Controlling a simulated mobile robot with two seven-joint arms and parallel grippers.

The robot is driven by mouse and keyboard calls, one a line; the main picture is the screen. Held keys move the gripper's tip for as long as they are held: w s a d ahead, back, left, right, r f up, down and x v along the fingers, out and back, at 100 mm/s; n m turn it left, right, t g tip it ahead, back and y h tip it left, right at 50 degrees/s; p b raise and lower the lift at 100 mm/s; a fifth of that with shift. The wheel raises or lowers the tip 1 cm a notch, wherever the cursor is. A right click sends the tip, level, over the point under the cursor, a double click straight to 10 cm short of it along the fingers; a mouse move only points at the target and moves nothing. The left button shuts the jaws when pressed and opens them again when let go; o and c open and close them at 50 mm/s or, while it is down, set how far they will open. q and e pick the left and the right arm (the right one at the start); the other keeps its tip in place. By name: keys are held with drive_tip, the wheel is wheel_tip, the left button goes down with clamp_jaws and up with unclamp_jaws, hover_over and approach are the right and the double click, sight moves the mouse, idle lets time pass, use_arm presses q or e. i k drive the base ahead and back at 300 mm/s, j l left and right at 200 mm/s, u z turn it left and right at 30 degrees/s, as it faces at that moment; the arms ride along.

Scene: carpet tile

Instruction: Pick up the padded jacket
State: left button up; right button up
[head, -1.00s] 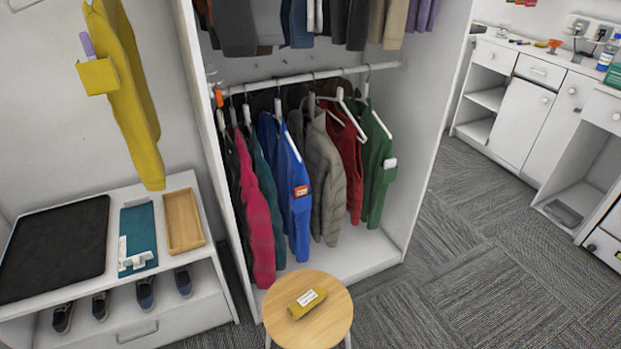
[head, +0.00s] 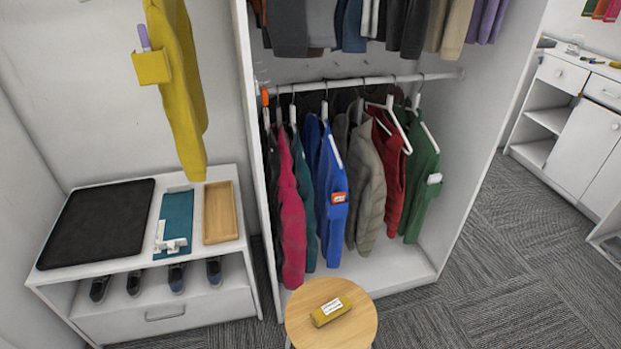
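Several jackets hang from the lower rail of the open white wardrobe (head: 452,235) in the middle of the head view. The padded jacket (head: 369,190) appears to be the grey-beige quilted one. It hangs between a blue jacket (head: 333,200) on its left and a red jacket (head: 396,185) on its right, close to both. A green jacket (head: 420,190) hangs at the far right end. The padded jacket's upper part is partly covered by neighbouring clothes and hangers. Neither of my grippers is in view.
A round wooden stool (head: 350,330) with a yellow packet (head: 331,311) on it stands before the wardrobe. A white shoe bench (head: 100,265) stands at left, below a hanging yellow coat (head: 180,100). Carpet (head: 500,270) at right is clear.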

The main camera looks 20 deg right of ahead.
sight(351, 131)
drive_tip(key=l+u, duration=0.7)
drive_tip(key=k+l+u, duration=0.1)
drive_tip(key=l, duration=0.25)
drive_tip(key=k+l+u, duration=0.1)
drive_tip(key=l, duration=0.25)
drive_tip(key=k+l+u, duration=0.1)
drive_tip(key=l, duration=0.2)
drive_tip(key=k+l, duration=0.1)
drive_tip(key=l, duration=0.5)
drive_tip(key=k+l+u, duration=0.1)
drive_tip(key=l, duration=0.2)
drive_tip(key=k, duration=0.05)
